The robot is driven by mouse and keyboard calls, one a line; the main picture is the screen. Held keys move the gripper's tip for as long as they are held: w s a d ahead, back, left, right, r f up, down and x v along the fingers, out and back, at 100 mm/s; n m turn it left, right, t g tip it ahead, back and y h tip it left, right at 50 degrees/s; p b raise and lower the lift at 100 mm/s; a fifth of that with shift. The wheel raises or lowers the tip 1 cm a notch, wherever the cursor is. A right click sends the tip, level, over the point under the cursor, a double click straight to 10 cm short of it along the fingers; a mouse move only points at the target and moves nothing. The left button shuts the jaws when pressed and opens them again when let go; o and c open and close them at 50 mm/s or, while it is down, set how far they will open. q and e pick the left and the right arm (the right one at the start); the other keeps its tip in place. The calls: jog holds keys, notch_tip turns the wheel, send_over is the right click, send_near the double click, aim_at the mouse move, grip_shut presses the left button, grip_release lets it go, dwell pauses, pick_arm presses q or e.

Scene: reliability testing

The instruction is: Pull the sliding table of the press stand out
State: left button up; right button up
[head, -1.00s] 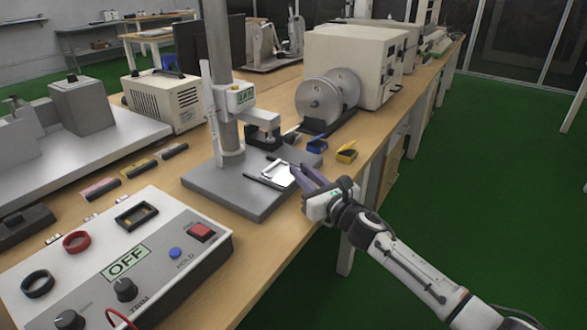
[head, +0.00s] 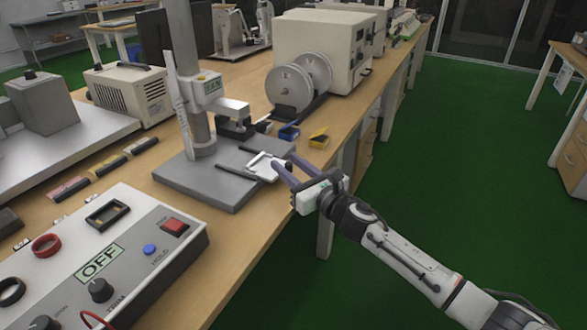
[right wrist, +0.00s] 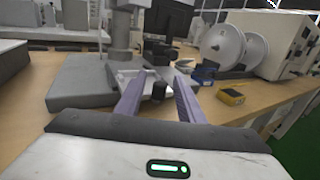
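The press stand has a grey base (head: 205,186), a column (head: 186,85) and a press head (head: 232,111). Its sliding table (head: 262,167) is a light metal plate low on the base, at the right edge; it also shows in the right wrist view (right wrist: 126,72). A short dark knob (right wrist: 159,91) stands at its near end. My right gripper (head: 282,163) is at this outer end. In the right wrist view my gripper (right wrist: 157,82) has its fingers apart on either side of the knob, with gaps visible. My left gripper is not in view.
A control box (head: 105,262) reading OFF stands at the front left. Small blue (head: 289,132) and yellow (head: 319,139) boxes lie behind my gripper. A machine with two discs (head: 300,80) stands farther back. Right of the table edge is open green floor.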

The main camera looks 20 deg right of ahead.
jog(key=v, duration=1)
jog(key=shift+s, duration=0.1)
